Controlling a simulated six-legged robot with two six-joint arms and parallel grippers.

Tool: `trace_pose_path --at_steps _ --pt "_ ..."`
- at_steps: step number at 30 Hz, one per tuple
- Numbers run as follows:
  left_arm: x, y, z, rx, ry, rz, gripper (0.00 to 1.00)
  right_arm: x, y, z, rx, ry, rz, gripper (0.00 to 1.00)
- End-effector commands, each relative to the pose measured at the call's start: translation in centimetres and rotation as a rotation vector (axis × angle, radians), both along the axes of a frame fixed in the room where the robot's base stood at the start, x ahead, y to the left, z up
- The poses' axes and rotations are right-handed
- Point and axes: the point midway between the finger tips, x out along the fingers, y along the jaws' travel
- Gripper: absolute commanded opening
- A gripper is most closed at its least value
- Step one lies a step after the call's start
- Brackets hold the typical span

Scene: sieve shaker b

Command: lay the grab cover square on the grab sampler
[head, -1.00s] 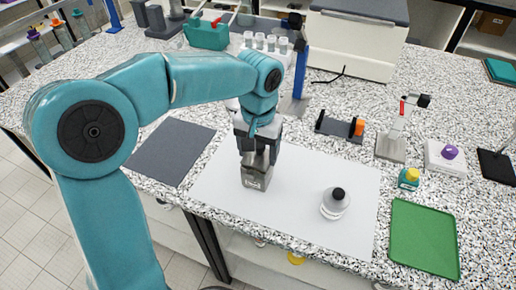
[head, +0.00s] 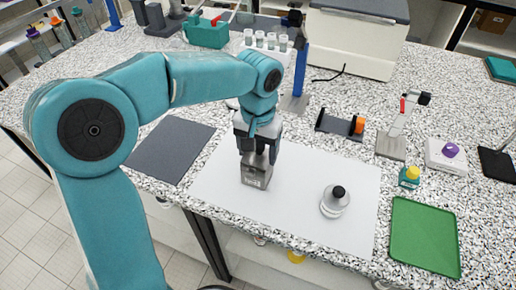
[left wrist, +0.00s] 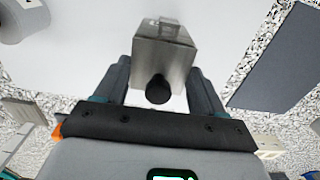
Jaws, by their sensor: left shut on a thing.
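The grab sampler (head: 256,179) is a grey metal box with a small label, standing on the white mat below my left gripper (head: 258,156). It shows as a steel box in the left wrist view (left wrist: 165,38). The grab cover appears to be the part with the round black knob (left wrist: 158,89), between the fingers of my left gripper (left wrist: 160,85). That gripper is shut on it, pointing down. The cover is at the sampler's top; the seam is hidden, so I cannot tell whether it rests square. My right gripper is not in view.
A green tray (head: 424,238) lies further right, a dark grey mat (head: 172,150) to the left. A small yellow-capped jar (head: 409,177) stands near the tray.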

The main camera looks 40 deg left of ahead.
Motion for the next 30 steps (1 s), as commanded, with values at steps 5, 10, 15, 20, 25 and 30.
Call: trace_pose_path --at_steps 5,10,15,20,25,30 --pt "0.0 0.0 -0.5 -0.001 0.003 0.0 0.39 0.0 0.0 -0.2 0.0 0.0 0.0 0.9" --pt "-0.1 0.0 -0.6 -0.001 0.007 0.0 0.39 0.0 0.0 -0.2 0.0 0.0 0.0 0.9" --pt "-0.2 -0.1 -0.7 -0.001 0.01 -0.001 0.95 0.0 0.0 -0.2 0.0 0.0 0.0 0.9" --pt "-0.2 -0.1 -0.8 -0.003 0.012 0.0 0.99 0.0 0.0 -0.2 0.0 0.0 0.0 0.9" --pt "-0.2 -0.1 -0.3 -0.003 0.013 0.0 0.99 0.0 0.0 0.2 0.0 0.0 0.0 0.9" --pt "-0.1 -0.1 1.3 -0.002 0.009 0.0 0.99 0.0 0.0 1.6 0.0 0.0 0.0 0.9"
